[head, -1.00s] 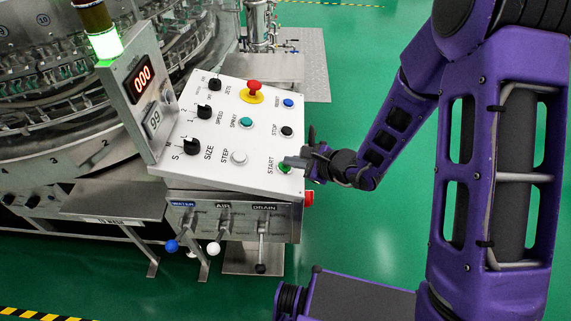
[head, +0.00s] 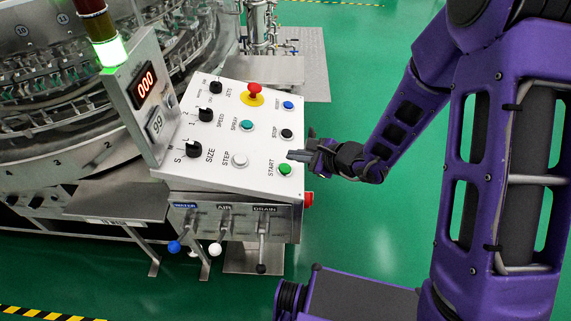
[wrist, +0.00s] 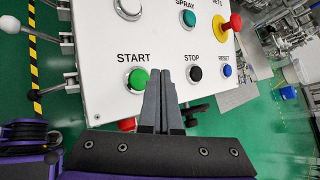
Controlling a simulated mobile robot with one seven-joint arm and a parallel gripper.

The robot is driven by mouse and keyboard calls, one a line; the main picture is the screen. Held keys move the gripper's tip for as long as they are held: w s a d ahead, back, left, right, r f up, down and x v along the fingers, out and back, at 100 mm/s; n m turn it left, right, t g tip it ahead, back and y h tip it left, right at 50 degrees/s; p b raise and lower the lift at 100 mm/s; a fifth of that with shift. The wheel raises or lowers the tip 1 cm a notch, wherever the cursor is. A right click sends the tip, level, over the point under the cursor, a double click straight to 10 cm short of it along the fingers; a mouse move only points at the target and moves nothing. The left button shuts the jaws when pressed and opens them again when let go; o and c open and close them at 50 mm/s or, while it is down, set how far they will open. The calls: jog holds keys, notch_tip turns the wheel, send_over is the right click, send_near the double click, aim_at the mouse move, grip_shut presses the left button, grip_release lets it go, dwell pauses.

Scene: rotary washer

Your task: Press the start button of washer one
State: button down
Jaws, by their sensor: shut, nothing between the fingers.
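In the wrist view the fingers (wrist: 161,75) lie between the start button and the black stop button (wrist: 195,74). The gap between the tips and the panel is hard to judge.
A red emergency knob (head: 254,90), a blue reset button (head: 288,105) and a white step button (head: 239,160) are on the panel. A red display reads 000 (head: 145,83). Levers (head: 262,245) hang below. Green floor right of the panel is clear.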

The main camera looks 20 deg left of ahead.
jog(key=r, duration=0.1)
jog(key=r+p, duration=0.1)
jog(key=r, duration=0.1)
jog(key=shift+d, duration=0.4)
